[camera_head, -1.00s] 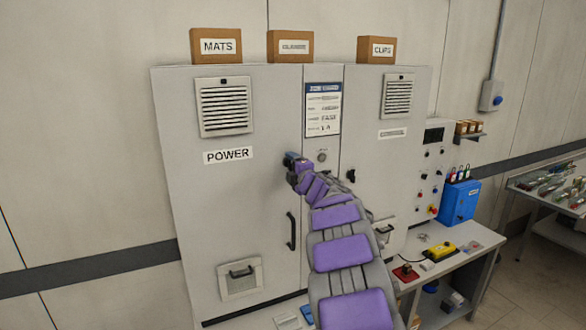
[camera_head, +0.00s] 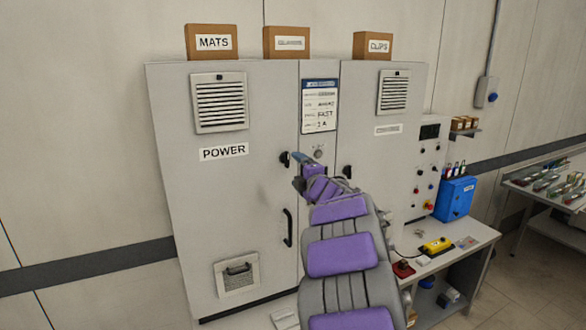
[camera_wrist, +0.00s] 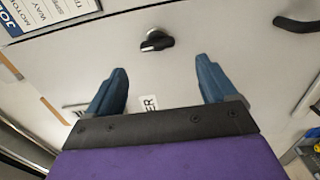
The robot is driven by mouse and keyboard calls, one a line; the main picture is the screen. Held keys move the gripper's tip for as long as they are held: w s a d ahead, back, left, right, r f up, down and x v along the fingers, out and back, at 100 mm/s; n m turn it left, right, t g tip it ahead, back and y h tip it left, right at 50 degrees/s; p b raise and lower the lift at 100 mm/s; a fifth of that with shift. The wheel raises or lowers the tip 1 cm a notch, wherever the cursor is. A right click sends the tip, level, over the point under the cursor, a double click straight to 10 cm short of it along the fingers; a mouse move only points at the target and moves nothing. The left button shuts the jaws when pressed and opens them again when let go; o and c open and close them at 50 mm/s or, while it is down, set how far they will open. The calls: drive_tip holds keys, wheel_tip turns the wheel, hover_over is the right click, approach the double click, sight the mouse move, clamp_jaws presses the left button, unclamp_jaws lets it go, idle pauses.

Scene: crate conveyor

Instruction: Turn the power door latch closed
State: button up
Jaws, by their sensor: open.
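The power door (camera_head: 215,190) is the left grey cabinet door, marked by a POWER label (camera_head: 223,152). Its black latch (camera_head: 284,158) is a small knob near the door's right edge. In the wrist view the latch (camera_wrist: 156,41) sits beyond the fingertips, roughly centred between them, with its grip lying nearly level in that picture. My gripper (camera_head: 298,158) is just right of the latch in the head view. In the wrist view my gripper (camera_wrist: 163,78) has its two blue fingers wide apart with nothing between them, and it is clear of the latch.
A black door handle (camera_head: 287,228) is below the latch. A notice sheet (camera_head: 319,106) and a round lock (camera_head: 318,153) are on the middle panel. The right door has another black latch (camera_head: 346,171). A bench (camera_head: 450,258) stands at the right.

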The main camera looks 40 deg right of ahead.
drive_tip(key=v, duration=1)
drive_tip(key=shift+p, duration=0.35)
drive_tip(key=shift+d+f, duration=0.1)
drive_tip(key=s+a+f+m+g, duration=0.7)
drive_tip(key=s+a+f, duration=0.15)
drive_tip(key=a, duration=0.35)
drive_tip(key=s+a+f+m+g, duration=0.6)
drive_tip(key=s+a+f+m, duration=0.15)
drive_tip(key=s+a, duration=0.35)
drive_tip(key=s+a+f+g+y, duration=0.2)
drive_tip(key=s+a+g, duration=0.1)
drive_tip(key=s+a, duration=0.5)
drive_tip(key=s+a+f+g+y, duration=0.2)
drive_tip(key=s+a+g, duration=0.1)
drive_tip(key=s+a, duration=0.5)
drive_tip(key=shift+s+m, duration=0.35)
drive_tip(key=shift+s, duration=0.1)
drive_tip(key=shift+d, duration=0.1)
